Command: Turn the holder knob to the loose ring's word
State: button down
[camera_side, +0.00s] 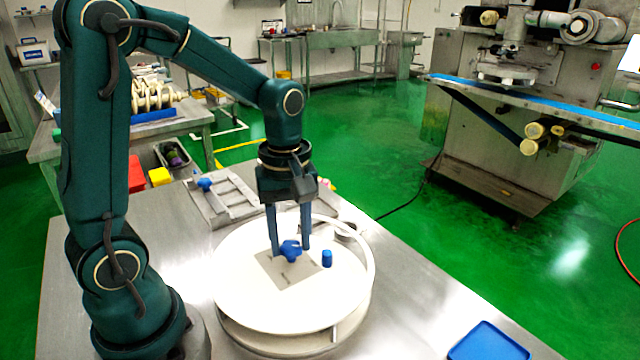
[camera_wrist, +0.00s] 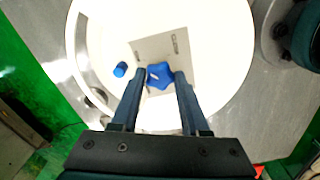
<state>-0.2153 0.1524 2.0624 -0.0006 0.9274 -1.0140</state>
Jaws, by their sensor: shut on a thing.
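A blue lobed knob (camera_side: 290,251) sits on a square grey plate (camera_side: 300,275) in the middle of the white round disc (camera_side: 240,290). The wrist view also shows the knob (camera_wrist: 159,80), with a white mark on it, and dark lettering on the plate (camera_wrist: 165,44), too small to read surely. My gripper (camera_side: 291,248) points down, its two fingers shut on opposite sides of the knob. A small blue cylinder (camera_side: 327,259) stands right of the plate. A grey metal ring-like part (camera_side: 346,230) is at the disc's far right edge; I cannot tell whether it is loose.
A raised white rim (camera_side: 370,270) curves around the disc's right side. A grey tray with another blue knob (camera_side: 205,184) lies behind the disc. A blue tray (camera_side: 488,342) is at the table's front right. The steel table between them is clear.

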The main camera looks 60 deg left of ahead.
jog(key=shift+r, duration=0.1)
dwell(0.3)
jog(key=shift+c, duration=2)
grip_release()
jog(key=shift+r, duration=2.55)
